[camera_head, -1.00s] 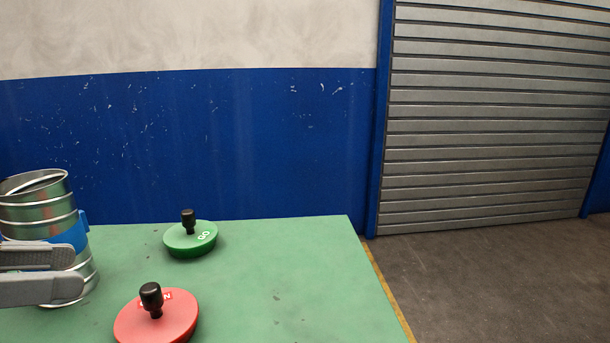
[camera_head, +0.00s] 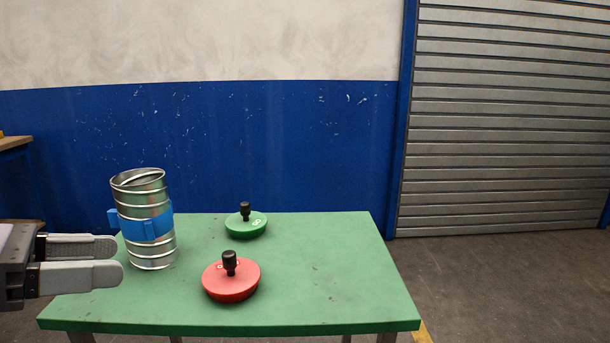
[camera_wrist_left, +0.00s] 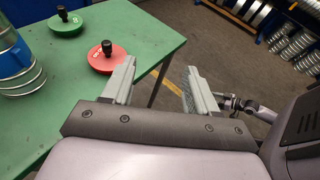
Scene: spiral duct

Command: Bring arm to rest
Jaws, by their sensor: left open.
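My left gripper (camera_head: 118,260) comes in from the left of the head view, open and empty, beside the left edge of the green table. In the left wrist view its two fingers (camera_wrist_left: 158,85) are apart with nothing between them. A metal spiral duct (camera_head: 150,255) with a blue band (camera_head: 146,227) stands upright on the table, just right of the fingertips and apart from them. Part of the duct also shows at the left edge of the wrist view (camera_wrist_left: 22,80). My right gripper is in neither view.
The green table (camera_head: 330,290) holds a red disc (camera_head: 231,285) and a green disc (camera_head: 240,228), each with a black knob. The table's right side is clear. Behind are a blue and white wall (camera_head: 290,150) and a shutter (camera_head: 500,120). Racks of metal rings (camera_wrist_left: 280,35) show in the wrist view.

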